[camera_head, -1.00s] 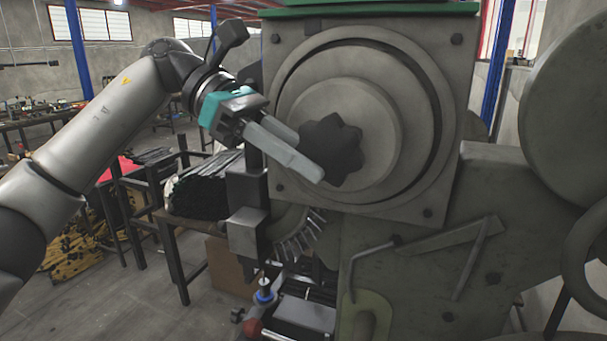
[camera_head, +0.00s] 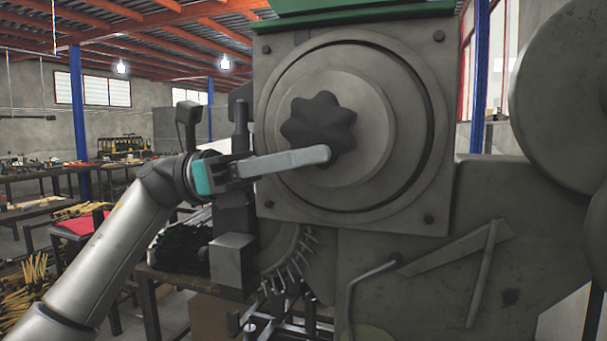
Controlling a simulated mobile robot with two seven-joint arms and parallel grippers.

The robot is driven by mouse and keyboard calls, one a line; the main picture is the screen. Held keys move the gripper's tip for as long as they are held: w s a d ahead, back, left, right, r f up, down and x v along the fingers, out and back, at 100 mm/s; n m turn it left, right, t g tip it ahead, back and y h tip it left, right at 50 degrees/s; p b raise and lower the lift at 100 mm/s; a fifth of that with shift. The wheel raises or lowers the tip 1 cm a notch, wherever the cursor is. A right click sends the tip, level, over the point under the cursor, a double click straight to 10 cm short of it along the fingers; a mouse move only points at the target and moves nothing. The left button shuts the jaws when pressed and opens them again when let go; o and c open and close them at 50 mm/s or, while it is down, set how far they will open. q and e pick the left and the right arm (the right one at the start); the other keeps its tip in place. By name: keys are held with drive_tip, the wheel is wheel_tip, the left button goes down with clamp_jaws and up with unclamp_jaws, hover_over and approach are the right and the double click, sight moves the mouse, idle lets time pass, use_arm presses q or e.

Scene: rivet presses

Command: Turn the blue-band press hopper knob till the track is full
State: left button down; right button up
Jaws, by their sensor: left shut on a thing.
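The hopper knob (camera_head: 318,122) is dark and star-shaped, at the centre of the press's round grey hopper face (camera_head: 375,125). My left gripper (camera_head: 322,156) comes in from the left, its long grey fingers lying across the lower edge of the knob. It is shut on the knob; one finger hides the other. Below the hopper, a curved track (camera_head: 290,265) shows several thin metal pins, rivet-like, along its edge. Its lower end is cut off by the frame, so how full it is I cannot tell. No blue band shows on the press now. My right gripper is out of view.
The press body (camera_head: 430,285) and a large round wheel (camera_head: 565,90) fill the right side. A bent metal rod (camera_head: 365,280) stands out below the hopper. Worktables (camera_head: 35,212) and open floor lie behind on the left.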

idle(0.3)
use_arm(q)
drive_tip(key=c, duration=0.9)
unclamp_jaws()
drive_tip(key=shift+d, duration=0.1)
drive_tip(key=shift+c, duration=0.2)
drive_tip(key=v, duration=1.5)
drive_tip(key=shift+f, duration=0.2)
